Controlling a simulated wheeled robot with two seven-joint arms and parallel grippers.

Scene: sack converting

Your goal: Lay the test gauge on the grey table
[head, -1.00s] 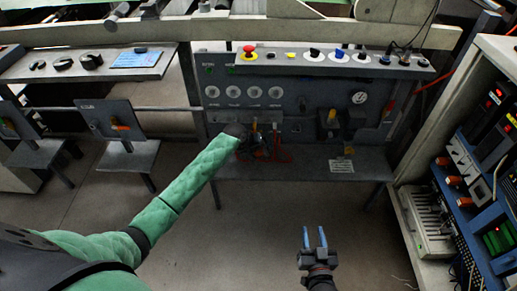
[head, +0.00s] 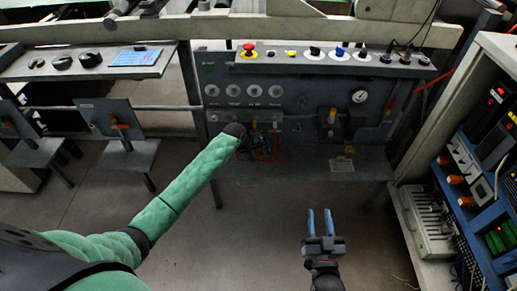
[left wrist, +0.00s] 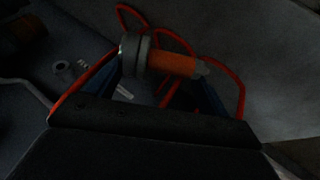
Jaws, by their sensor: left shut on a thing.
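My left gripper (head: 250,143) is at the far end of my green-sleeved arm, low in front of the grey control panel; it is dark and small there. In the left wrist view its blue fingers (left wrist: 160,85) are shut on an orange and grey cylindrical piece, probably the test gauge (left wrist: 172,62), lying crosswise between them. No dial face shows on it. A red hose (left wrist: 228,75) loops around and behind it. The grey table (head: 300,168) is the low surface below the panel, just beyond and right of my left gripper. My right gripper (head: 320,222) is open and empty over the floor.
The panel (head: 290,95) carries several dials, knobs and a red stop button (head: 249,50). A white label (head: 342,165) lies on the table. A blue instrument rack (head: 480,180) stands at the right. Small grey stands (head: 125,155) are at the left. Open floor lies in front.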

